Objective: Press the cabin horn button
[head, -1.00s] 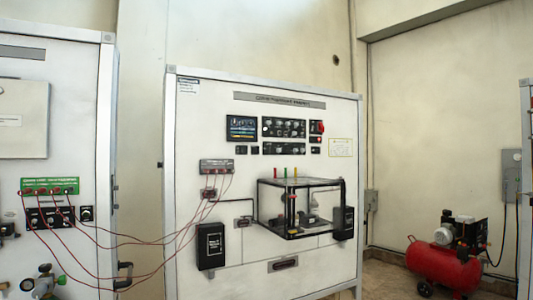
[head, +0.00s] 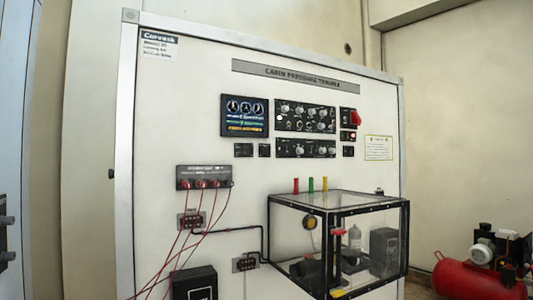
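The white cabin pressure trainer panel (head: 170,110) fills the middle of the head view. Near its top sit a lit display (head: 244,116) and a black control panel (head: 305,116) with several knobs and a pale round spot at its left. A second black knob panel (head: 305,148) is below it. A red switch (head: 355,118) is at the right, with a small red-lit module (head: 348,136) under it. Small black modules sit beside the lower knob panel. The labels are too small to read, so I cannot tell which control is the cabin horn button. My gripper is not in view.
A clear black-framed box (head: 338,245) sticks out from the lower panel, with red, green and yellow posts above it. Red cables hang from a dark terminal block (head: 204,177) at left. A red compressor (head: 468,282) stands on the floor at right.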

